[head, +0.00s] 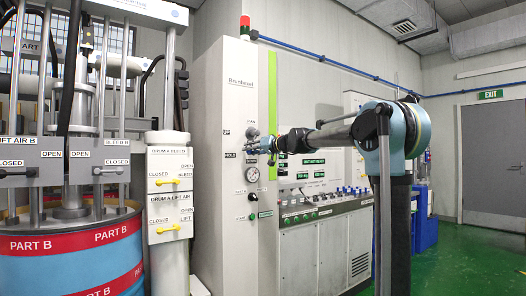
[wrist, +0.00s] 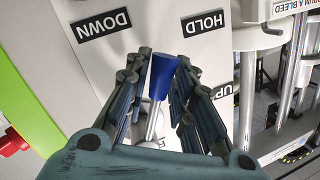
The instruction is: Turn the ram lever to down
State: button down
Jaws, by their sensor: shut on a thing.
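The ram lever (wrist: 163,76) has a blue tapered grip on a bright metal shaft. In the wrist view it stands between the two fingers of my gripper (wrist: 160,90), which is shut on it. The lever points between the DOWN label (wrist: 101,24) and the HOLD label (wrist: 204,22). The UP label (wrist: 237,95) is to the right, partly covered by a finger. In the head view my gripper (head: 262,146) is at the front of the tall pale cabinet (head: 218,200), and the lever is mostly hidden there.
A pressure gauge (head: 252,174) sits just below my gripper. A red stop button (wrist: 12,142) shows at the left of the wrist view. Yellow-handled valves (head: 176,182) and a blue and red drum (head: 75,262) stand to the left. Green floor (head: 450,255) is clear at right.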

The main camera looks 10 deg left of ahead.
jog(key=shift+w+d+f+n+h, duration=0.25)
jog(key=shift+w+d+n+h, duration=0.35)
jog(key=shift+n, duration=0.65)
jog(key=shift+w+d+f+n+h, duration=0.25)
jog(key=shift+w+d+n, duration=0.55)
jog(key=shift+n, duration=0.45)
jog(key=c, duration=1.3)
grip_release()
jog(key=shift+d, duration=0.1)
jog(key=shift+c, duration=0.2)
jog(key=v, duration=1.2)
